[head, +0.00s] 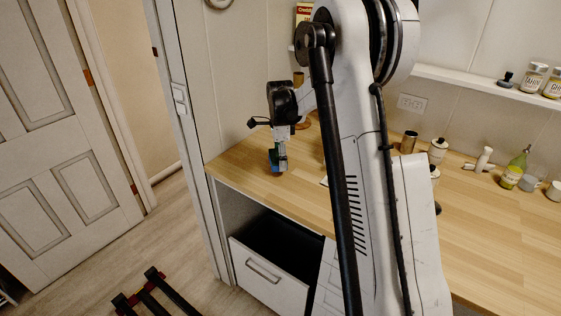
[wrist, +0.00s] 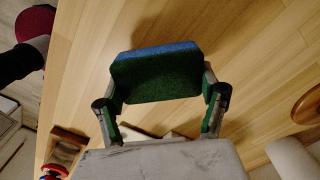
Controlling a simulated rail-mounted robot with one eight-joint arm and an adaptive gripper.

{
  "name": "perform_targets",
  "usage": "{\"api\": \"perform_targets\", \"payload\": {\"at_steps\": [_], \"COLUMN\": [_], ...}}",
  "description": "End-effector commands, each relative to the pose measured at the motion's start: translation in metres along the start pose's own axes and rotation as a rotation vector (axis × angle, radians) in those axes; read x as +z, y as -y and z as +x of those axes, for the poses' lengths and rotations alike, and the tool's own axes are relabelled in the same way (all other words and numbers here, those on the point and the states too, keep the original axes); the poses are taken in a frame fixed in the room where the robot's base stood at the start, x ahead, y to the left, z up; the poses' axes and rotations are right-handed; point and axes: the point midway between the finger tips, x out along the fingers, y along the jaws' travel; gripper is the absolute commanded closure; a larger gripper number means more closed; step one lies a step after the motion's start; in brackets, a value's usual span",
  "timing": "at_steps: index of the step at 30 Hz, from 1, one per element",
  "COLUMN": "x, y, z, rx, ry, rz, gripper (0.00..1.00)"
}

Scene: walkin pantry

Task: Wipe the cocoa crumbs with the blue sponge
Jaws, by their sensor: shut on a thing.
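The blue sponge (wrist: 157,50) has a dark green scouring side (wrist: 155,82) that shows most in the wrist view. My gripper (wrist: 161,100) is shut on it, with one finger at each end. In the head view my gripper (head: 280,148) points down over the left end of the wooden counter, and the sponge (head: 274,160) shows small at its tips. I cannot tell whether the sponge touches the counter. I can make out no cocoa crumbs in either view; my arm hides part of the counter in the head view.
The wooden counter (head: 480,235) is mostly bare at the front. A drawer (head: 268,275) below is pulled open. A shelf (head: 470,81) with jars runs above.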

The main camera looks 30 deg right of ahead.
Motion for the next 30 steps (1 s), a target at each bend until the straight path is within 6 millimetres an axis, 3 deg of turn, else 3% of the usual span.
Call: {"api": "perform_targets", "payload": {"at_steps": [16, 30], "x": [0.003, 0.003], "y": [0.0, 0.0], "z": [-0.05, -0.053], "rx": [0.0, 0.0], "ry": [0.0, 0.0], "rz": [-0.003, -0.004], "gripper": [0.52, 0.52]}}
